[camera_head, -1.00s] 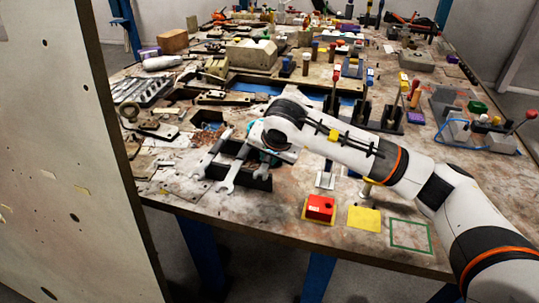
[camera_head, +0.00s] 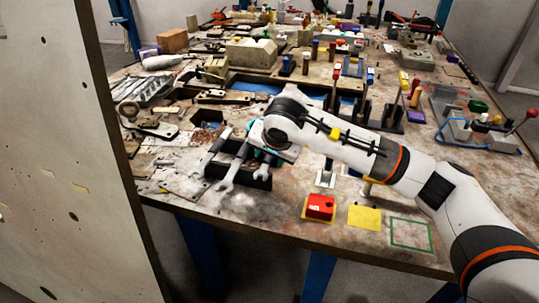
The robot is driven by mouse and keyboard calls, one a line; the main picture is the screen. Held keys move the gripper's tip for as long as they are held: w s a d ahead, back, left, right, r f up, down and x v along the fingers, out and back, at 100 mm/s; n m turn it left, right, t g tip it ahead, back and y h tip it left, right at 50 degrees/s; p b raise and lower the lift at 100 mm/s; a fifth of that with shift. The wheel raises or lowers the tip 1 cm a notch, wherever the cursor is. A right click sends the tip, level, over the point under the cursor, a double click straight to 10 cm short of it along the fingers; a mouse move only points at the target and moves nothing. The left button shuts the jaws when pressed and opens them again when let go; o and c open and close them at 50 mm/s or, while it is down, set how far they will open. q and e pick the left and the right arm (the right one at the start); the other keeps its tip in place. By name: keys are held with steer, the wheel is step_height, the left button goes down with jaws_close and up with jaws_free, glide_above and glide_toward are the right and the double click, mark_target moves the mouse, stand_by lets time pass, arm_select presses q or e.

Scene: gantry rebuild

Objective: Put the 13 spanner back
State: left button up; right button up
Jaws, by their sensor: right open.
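Spanners lie on a dark slotted holder (camera_head: 262,183) near the table's front edge. One silver spanner (camera_head: 232,174) lies across the holder with its open jaw towards the front. Another spanner (camera_head: 212,150) lies to its left. Size marks are too small to read, so I cannot tell which is the 13. My right gripper (camera_head: 266,150) is over the right part of the holder, mostly hidden behind my own wrist. My left gripper is not in view.
A red block (camera_head: 319,207) sits on a yellow patch at the front, beside a yellow square (camera_head: 364,217) and a green outlined square (camera_head: 410,235). Upright levers (camera_head: 363,103) stand behind my right arm. Loose parts crowd the left and back.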

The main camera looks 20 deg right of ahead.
steer(key=v, duration=1.1)
steer(key=shift+s+r+b, duration=0.15)
steer(key=shift+r+b, duration=0.15)
steer(key=shift+b, duration=0.05)
